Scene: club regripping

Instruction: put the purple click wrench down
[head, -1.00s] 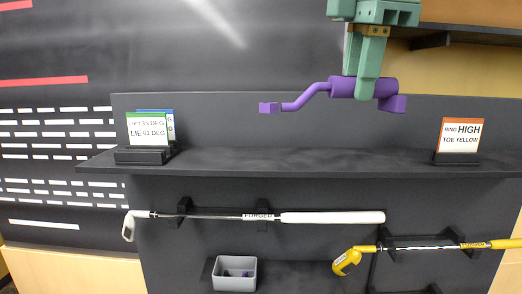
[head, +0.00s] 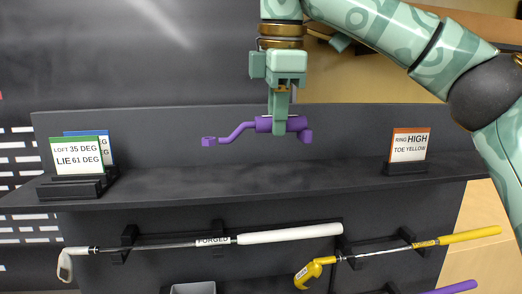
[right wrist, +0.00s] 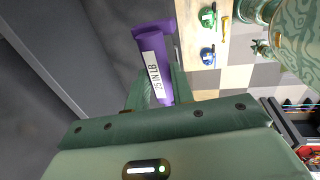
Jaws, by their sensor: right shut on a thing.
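The purple click wrench (head: 238,129) is held by my right gripper (head: 279,124), which points down over the dark shelf (head: 250,181). The wrench is roughly level, with its bent thin arm and socket end toward the left. It appears above the shelf surface, in front of the back panel. In the right wrist view the purple wrench (right wrist: 154,42) sits between the two fingers (right wrist: 157,88) and bears a white label. My left gripper is not in view.
Sign cards stand at the shelf's left (head: 80,155) and right (head: 409,146); the shelf between them is bare. Below hang a white-gripped club (head: 288,233) and a yellow club (head: 469,235). A grey bin (head: 193,288) and a purple grip (head: 455,287) show at the bottom.

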